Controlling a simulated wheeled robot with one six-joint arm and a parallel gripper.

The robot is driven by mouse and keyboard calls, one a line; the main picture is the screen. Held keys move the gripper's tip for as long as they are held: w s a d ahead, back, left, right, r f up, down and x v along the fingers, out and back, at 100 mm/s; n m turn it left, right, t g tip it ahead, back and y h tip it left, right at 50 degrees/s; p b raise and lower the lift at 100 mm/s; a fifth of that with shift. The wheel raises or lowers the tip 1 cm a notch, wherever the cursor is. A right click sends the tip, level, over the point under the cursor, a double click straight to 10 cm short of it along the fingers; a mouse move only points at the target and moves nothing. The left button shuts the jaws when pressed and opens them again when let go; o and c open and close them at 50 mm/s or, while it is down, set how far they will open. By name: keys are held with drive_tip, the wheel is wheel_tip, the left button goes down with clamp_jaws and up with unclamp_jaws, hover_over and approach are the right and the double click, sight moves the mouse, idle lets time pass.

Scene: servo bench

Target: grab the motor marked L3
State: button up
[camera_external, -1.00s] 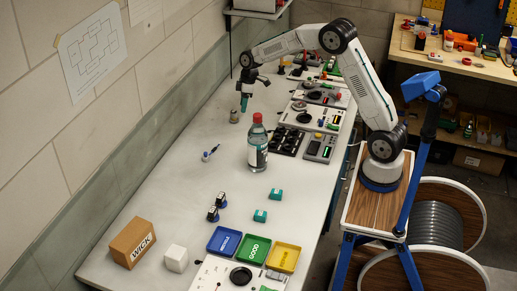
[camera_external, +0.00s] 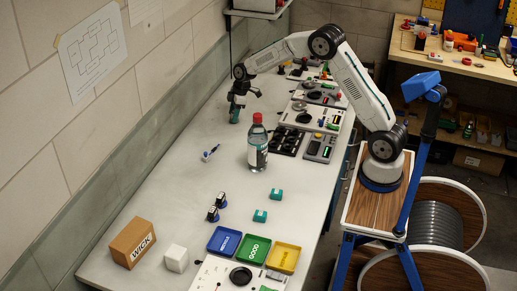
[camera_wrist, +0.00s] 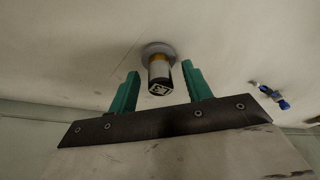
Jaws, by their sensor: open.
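In the wrist view a small upright cylindrical motor (camera_wrist: 159,68) has a grey round base, a brass-coloured band and a dark end with a white square mark. My gripper (camera_wrist: 161,75) has teal fingers, spread apart, one on each side of the motor's near end, with gaps to both. In the external view my gripper (camera_external: 235,114) points down low over the bench's far left part, and the motor is hidden there.
A blue screwdriver-like tool (camera_external: 211,153) lies nearer on the bench (camera_external: 175,215); it also shows in the wrist view (camera_wrist: 272,95). A bottle with a red cap (camera_external: 257,145) stands to the right. Black parts, teal blocks, trays and a WICK box (camera_external: 132,243) sit nearer. The wall runs along the left.

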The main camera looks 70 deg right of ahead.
clamp_jaws()
drive_tip(key=shift+r, duration=0.15)
